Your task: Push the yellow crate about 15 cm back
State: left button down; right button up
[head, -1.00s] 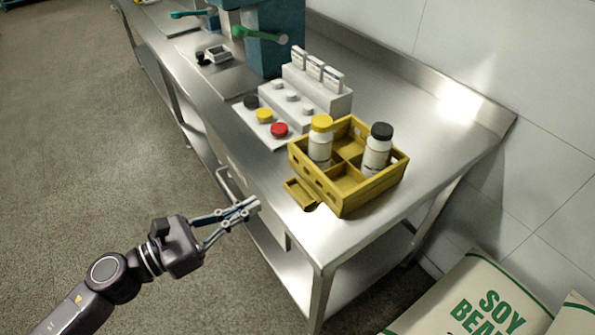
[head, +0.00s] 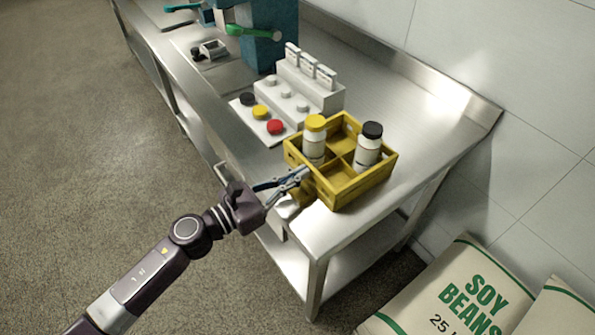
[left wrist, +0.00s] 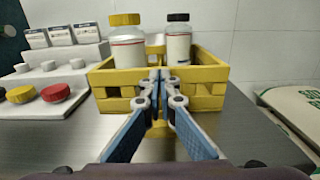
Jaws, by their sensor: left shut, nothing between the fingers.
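The yellow crate (head: 345,189) stands on the steel table near its right end, with divided compartments. A bottle with a yellow cap (head: 314,146) and a bottle with a black cap (head: 368,148) stand upright in it. My left gripper (head: 303,174) is shut and empty, its fingertips at the crate's near side. In the left wrist view the fingertips (left wrist: 161,76) overlap the middle of the crate's near wall (left wrist: 205,88); I cannot tell whether they touch it. The fingers partly hide the crate's front. My right gripper is not in view.
The steel table (head: 440,120) has bare surface behind the crate, up to a raised back edge. A white stepped rack (head: 318,92) and a panel with coloured caps (head: 261,112) stand left of the crate. Soy bean sacks (head: 465,290) lie on the floor at right.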

aim_at(346, 153)
pick_arm(q)
jog(key=b+x, duration=0.2)
jog(key=x, duration=1.3)
